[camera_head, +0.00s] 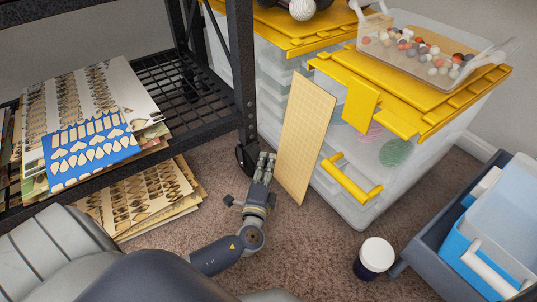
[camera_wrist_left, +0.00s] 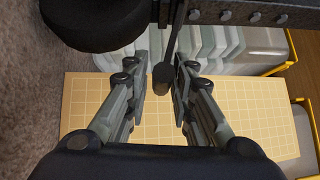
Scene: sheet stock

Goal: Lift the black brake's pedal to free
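The black brake's pedal (camera_wrist_left: 163,76) shows in the left wrist view as a thin dark lever with a rounded end, hanging beside the black caster wheel (camera_wrist_left: 92,22). My left gripper (camera_wrist_left: 160,82) is open, with one finger on each side of the pedal and a visible gap to each finger. In the head view my left gripper (camera_head: 265,163) is low over the carpet, just right of the caster wheel (camera_head: 241,160) under the rack's corner post. I cannot make out the pedal clearly in the head view. My right gripper is not in view.
A tan gridded board (camera_head: 305,135) leans against clear bins with yellow lids (camera_head: 425,95), close right of my left gripper. The black rack (camera_head: 195,85) holds printed sheets (camera_head: 88,145). A dark cup (camera_head: 374,257) and a blue-grey crate (camera_head: 425,243) stand at the lower right.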

